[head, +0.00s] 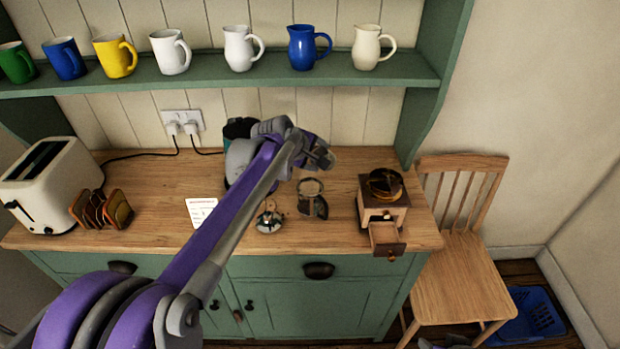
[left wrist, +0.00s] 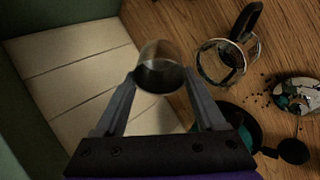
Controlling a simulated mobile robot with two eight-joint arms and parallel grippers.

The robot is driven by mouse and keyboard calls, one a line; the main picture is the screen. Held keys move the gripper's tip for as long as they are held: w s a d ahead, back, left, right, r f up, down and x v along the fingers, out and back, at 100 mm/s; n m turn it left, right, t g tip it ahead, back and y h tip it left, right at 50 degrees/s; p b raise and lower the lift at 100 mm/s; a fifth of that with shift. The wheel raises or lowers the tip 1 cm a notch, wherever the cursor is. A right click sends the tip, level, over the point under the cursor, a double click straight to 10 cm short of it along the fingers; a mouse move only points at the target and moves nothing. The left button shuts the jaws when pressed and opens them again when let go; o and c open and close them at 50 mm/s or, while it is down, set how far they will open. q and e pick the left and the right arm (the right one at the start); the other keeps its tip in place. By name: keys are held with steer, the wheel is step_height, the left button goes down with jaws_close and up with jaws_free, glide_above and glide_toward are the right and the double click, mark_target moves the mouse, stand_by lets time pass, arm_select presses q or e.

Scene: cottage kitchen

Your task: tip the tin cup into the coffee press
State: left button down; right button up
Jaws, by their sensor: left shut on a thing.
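My left gripper (head: 322,152) is raised above the counter in the head view. In the left wrist view its fingers (left wrist: 161,92) are shut on the tin cup (left wrist: 158,50), a small metal cup with a dark round end toward the camera. I cannot clearly make out the cup in the head view. The coffee press (head: 311,186), a glass vessel with a dark handle, stands on the counter below and apart from the gripper. It also shows right of the cup in the left wrist view (left wrist: 207,66). What is inside either is unclear.
A dish with a metal and teal piece (head: 269,220) lies left of the press; dark crumbs lie nearby. A dark green vessel (head: 238,129) is partly behind my arm. A grinder with an open drawer (head: 386,235) stands right; a toaster (head: 50,185) stands left. A mug shelf (head: 220,80) runs above.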

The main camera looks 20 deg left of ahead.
mark_target(327, 149)
arm_select(q)
steer(key=shift+w+d+g+y, duration=0.35)
steer(key=shift+w+g+y, duration=0.15)
steer(key=shift+w+d+f+m+g+y+p, duration=0.15)
steer(key=shift+w+d+m+g+y+p, duration=0.25)
steer(key=shift+w+d+g+y+p, duration=0.4)
steer(key=w+d+f+g+y+p, duration=0.1)
steer(key=w+d+f+g+y, duration=0.2)
steer(key=f, duration=0.1)
steer(key=shift+f+m+g+y, duration=0.3)
steer(key=shift+f+m+g, duration=0.05)
steer(key=shift+m+g, duration=0.05)
arm_select(e)
steer(key=shift+t, duration=0.3)
steer(key=r, duration=0.1)
steer(key=w+r, duration=0.1)
steer(key=r, duration=0.1)
steer(key=w+r, duration=0.1)
steer(key=shift+w+a+r, duration=0.1)
steer(key=shift+w+r, duration=0.1)
steer(key=shift+w, duration=0.05)
arm_select(q)
steer(key=shift+w+d, duration=0.1)
